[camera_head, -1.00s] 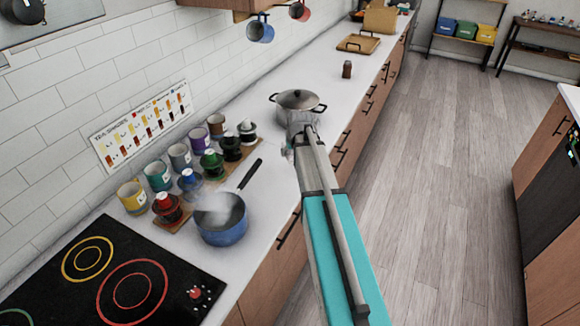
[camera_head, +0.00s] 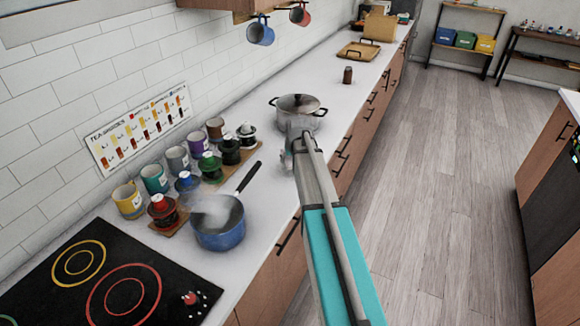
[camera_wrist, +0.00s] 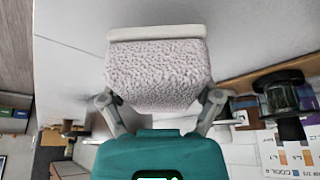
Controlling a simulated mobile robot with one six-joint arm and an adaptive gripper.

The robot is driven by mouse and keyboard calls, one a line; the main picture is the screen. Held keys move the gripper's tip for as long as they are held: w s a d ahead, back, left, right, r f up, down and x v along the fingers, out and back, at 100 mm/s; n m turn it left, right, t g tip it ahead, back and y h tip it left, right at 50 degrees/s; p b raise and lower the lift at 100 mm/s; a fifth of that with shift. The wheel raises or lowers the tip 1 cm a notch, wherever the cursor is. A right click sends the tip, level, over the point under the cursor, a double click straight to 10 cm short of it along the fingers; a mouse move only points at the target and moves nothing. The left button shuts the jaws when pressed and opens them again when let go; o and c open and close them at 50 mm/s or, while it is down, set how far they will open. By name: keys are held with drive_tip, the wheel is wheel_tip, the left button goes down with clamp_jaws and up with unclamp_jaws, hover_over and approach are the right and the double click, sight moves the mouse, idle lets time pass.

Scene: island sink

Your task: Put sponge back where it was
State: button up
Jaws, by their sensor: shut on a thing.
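In the wrist view, the sponge (camera_wrist: 158,78) is a pale, rough-textured block with a smooth white strip along its far edge. My gripper (camera_wrist: 160,100) is shut on it, with one grey finger at each side. In the head view, my gripper (camera_head: 297,140) is over the counter edge, just in front of the lidded pot.
A lidded steel pot (camera_head: 299,106) stands beyond my gripper. A steaming blue saucepan (camera_head: 219,232) stands left of my arm, near the black cooktop (camera_head: 95,275). Mugs and jars line a wooden board (camera_head: 170,227). A small brown jar (camera_head: 348,75) stands farther back; counter around it is clear.

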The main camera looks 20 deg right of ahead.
drive_tip(key=shift+w+d+f+b, duration=0.15)
drive_tip(key=shift+w+f+b, duration=0.3)
drive_tip(key=shift+f+b, duration=0.15)
drive_tip(key=shift+s+f+b, duration=0.1)
drive_tip(key=shift+f+b, duration=1.2)
drive_tip(key=shift+f, duration=0.1)
drive_tip(key=shift+f, duration=0.15)
drive_tip(key=o, duration=0.8)
drive_tip(key=p+v, duration=1.1)
drive_tip(key=v, duration=0.1)
